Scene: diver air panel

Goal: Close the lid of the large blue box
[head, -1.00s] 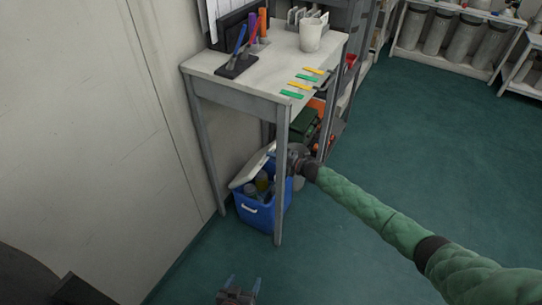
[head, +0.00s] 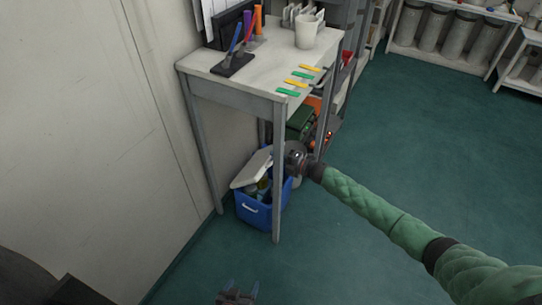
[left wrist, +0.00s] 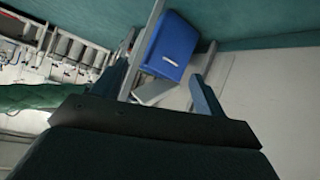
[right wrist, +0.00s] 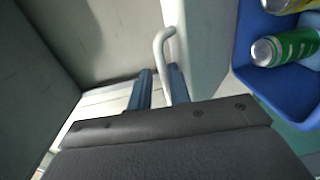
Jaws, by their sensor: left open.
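The large blue box (head: 255,212) stands on the floor under the table, with bottles or cans inside. Its pale lid (head: 252,168) is open and tilted above the opening. My right gripper (head: 281,158) is at the lid's right side, mostly hidden behind the table leg. In the right wrist view, its fingers (right wrist: 162,82) are close together beside a white bar-shaped handle (right wrist: 164,45); whether they grip it is unclear. The blue box (right wrist: 250,55) shows there at right. My left gripper (head: 238,294) is open and empty, low in the head view, away from the blue box (left wrist: 172,45).
The table (head: 240,95) stands over the box, its front leg (head: 277,170) close to the box and my right arm. It holds a white cup (head: 306,32), pens and coloured strips. A green crate (head: 300,122) lies behind.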

